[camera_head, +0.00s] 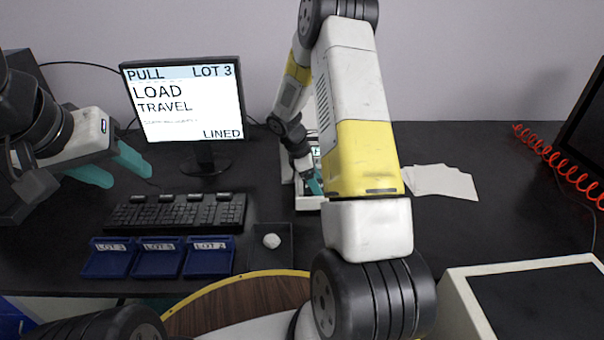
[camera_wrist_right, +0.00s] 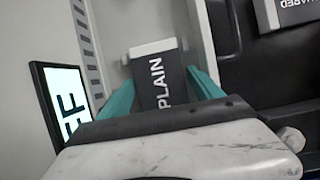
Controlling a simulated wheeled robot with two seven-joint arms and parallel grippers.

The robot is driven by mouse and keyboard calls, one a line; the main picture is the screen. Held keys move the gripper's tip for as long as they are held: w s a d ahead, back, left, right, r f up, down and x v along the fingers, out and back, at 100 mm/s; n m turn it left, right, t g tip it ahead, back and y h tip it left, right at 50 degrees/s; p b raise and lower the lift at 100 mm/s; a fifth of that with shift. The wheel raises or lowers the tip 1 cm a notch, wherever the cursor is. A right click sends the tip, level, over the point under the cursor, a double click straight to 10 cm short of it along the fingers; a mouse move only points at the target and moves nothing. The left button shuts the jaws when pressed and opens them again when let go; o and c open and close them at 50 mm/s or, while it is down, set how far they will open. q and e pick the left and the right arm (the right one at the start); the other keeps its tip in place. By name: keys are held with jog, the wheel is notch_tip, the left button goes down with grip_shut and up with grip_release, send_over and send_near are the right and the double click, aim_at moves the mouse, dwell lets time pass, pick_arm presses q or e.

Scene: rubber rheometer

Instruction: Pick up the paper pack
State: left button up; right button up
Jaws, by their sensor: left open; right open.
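In the right wrist view a dark pack marked PLAIN (camera_wrist_right: 155,84), with a pale end, lies between the teal fingers of my right gripper (camera_wrist_right: 163,82). The fingers are open on either side of it; I cannot tell whether they touch it. In the head view my right arm reaches away, and the right gripper (camera_head: 314,184) is small and partly hidden at the white device behind the arm. I cannot make out the pack there. My left gripper (camera_head: 122,174) is open and empty at the left, in front of the monitor.
The head view shows a monitor (camera_head: 187,100), keyboard (camera_head: 178,212), blue trays (camera_head: 158,262), a dark tray with a pale lump (camera_head: 271,241), and white sheets (camera_head: 440,181).

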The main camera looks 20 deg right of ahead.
jog(key=c, duration=1.3)
jog(key=shift+r, duration=0.1)
